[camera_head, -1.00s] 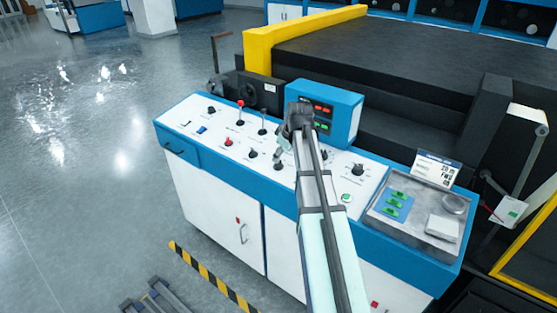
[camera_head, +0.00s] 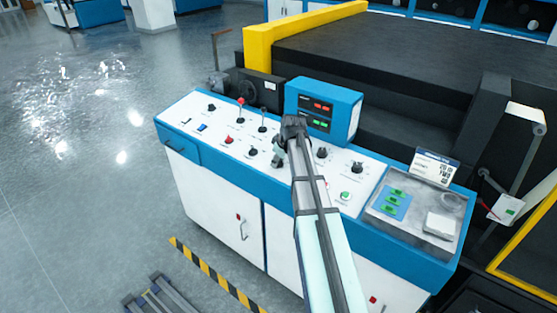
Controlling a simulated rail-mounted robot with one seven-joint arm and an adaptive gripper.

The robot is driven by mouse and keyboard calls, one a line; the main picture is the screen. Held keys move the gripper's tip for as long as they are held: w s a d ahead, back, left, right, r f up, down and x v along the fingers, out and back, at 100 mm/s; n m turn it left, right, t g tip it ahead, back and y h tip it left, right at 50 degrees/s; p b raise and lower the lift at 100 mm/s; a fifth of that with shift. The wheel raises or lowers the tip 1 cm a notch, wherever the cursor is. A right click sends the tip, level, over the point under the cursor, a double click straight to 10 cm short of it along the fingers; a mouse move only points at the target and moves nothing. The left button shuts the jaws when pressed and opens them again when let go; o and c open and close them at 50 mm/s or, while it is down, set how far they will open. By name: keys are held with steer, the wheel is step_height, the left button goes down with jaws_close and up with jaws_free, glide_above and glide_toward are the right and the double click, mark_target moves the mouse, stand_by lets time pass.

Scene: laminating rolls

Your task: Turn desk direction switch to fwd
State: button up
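The control desk (camera_head: 180,121) has a white sloped top with a blue edge. Several black rotary switches sit on it: one left of my gripper (camera_head: 252,152), one to its right (camera_head: 321,152) and one further right (camera_head: 358,167). Their labels are too small to read, so I cannot tell which is the direction switch. My gripper (camera_head: 278,160) points down at the desk's middle, over the spot of another black switch. My wrist and arm partly hide it, and I cannot tell whether its fingers touch or hold that switch.
A blue display box (camera_head: 338,100) stands close behind my wrist. A tray with green pieces (camera_head: 397,200) and a sign (camera_head: 434,167) are at the right.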

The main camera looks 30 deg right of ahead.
steer(key=shift+c, duration=0.9)
steer(key=shift+f+m, duration=0.1)
steer(key=shift+m, duration=0.3)
steer(key=m+h+b, duration=0.1)
steer(key=m+b, duration=0.1)
steer(key=shift+a+m, duration=0.15)
steer(key=shift+m, duration=0.15)
steer(key=m+h+b, duration=0.2)
steer(key=m, duration=0.3)
steer(key=shift+m, duration=0.3)
steer(key=o, duration=1.1)
steer(key=shift+o, duration=0.2)
steer(key=shift+a, duration=0.1)
